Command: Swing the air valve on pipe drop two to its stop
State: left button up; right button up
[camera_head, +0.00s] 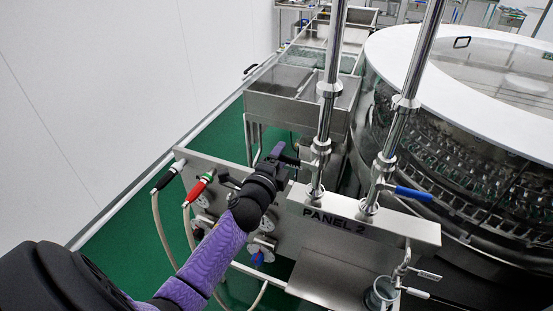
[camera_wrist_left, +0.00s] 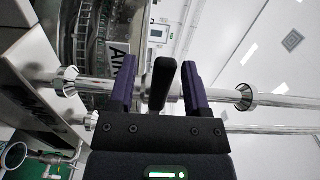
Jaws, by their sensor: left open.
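The air valve sits on the left upright steel pipe (camera_head: 326,112) above the plate marked PANEL 2 (camera_head: 335,221). My left gripper (camera_head: 281,158) is just left of that pipe in the head view and hides most of the valve's handle. In the left wrist view a black lever (camera_wrist_left: 162,84) stands between the two purple fingers of my left gripper (camera_wrist_left: 158,85). The fingers are open, with a gap visible on each side of the lever. A label reading AIR (camera_wrist_left: 121,60) shows partly behind the left finger. My right gripper is not in view.
A second upright pipe (camera_head: 402,105) to the right carries a blue lever (camera_head: 413,194). Red (camera_head: 200,188) and black (camera_head: 168,175) hose fittings stand at the panel's left. The round washer (camera_head: 455,150) fills the right side. Green floor (camera_head: 230,125) shows left of the sinks.

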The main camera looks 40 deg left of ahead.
pick_arm(q)
jog(key=v, duration=0.9)
jog(key=shift+s+d, duration=0.15)
jog(key=shift+s, duration=0.2)
jog(key=s+d+f+n+g+h+b, duration=0.1)
jog(key=s+d+f+n+g+b, duration=0.2)
jog(key=f, duration=1)
jog(key=s+d+f+n+g+h+b, duration=0.1)
jog(key=s+f+n+g+b, duration=0.25)
jog(key=f, duration=0.95)
jog(key=s+d+f+n+g+h+b, duration=0.1)
jog(key=s+d+f+g+b, duration=0.25)
jog(key=f, duration=0.95)
jog(key=s+d+f+n+g+b, duration=0.1)
jog(key=s+f+n+g+b, duration=0.1)
jog(key=s+f, duration=0.7)
jog(key=s+d+f+n+g+b, duration=0.2)
jog(key=s+f+g+b, duration=0.3)
jog(key=s+f, duration=0.4)
jog(key=s+n+b, duration=0.1)
jog(key=s, duration=0.4)
jog(key=shift+h+b, duration=0.4)
jog(key=shift+a, duration=0.1)
